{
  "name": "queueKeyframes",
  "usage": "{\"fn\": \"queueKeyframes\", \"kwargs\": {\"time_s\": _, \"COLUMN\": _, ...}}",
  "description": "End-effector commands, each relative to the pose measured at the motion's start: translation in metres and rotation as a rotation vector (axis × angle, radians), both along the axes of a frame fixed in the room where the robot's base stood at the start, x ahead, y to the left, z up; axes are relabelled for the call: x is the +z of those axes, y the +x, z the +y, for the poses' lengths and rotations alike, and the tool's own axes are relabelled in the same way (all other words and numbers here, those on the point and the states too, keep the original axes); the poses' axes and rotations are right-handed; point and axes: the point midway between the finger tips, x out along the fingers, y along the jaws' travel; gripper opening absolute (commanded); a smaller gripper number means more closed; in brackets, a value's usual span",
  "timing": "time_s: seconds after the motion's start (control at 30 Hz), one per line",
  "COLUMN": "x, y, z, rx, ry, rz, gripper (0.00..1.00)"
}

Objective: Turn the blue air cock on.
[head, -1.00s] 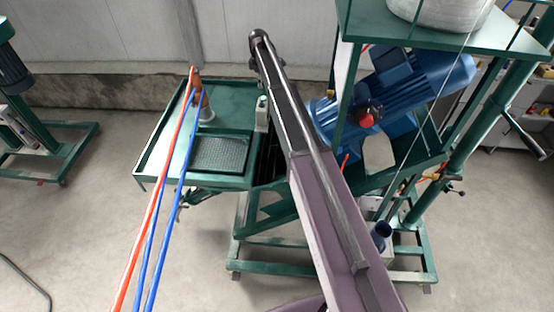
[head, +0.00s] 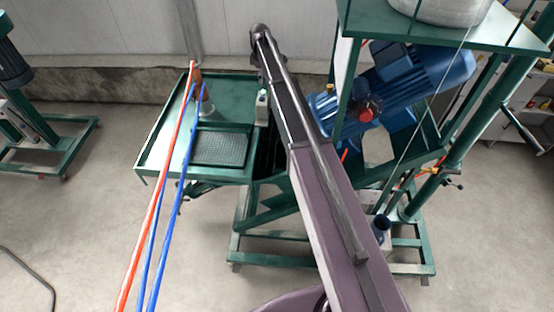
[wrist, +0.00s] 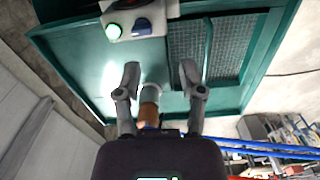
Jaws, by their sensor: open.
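My gripper (wrist: 160,85) is open in the wrist view, its two grey fingers spread apart over the green table (wrist: 85,75). Between and beyond the fingers is a grey cone-shaped piece with an orange-brown part (wrist: 149,112). A small bluish patch shows just above my gripper's body, too small to tell whether it is the blue air cock. In the head view the grey and orange piece (head: 205,105) stands on the table, with the red hose (head: 158,205) and blue hoses (head: 172,200) running up to it. I cannot clearly make out the cock. My gripper is hidden in the head view.
A grid panel (head: 219,148) is set in the table. A blue motor (head: 415,85) and green frame stand to the right.

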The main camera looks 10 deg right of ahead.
Motion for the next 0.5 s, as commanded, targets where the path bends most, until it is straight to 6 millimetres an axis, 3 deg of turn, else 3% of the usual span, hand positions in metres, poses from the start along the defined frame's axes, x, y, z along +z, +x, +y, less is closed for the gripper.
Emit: {"fn": "queueKeyframes", "kwargs": {"time_s": 0.5, "x": -0.047, "y": -0.060, "z": 0.000, "rx": -0.155, "ry": 0.000, "rz": 0.000, "gripper": 0.51}}
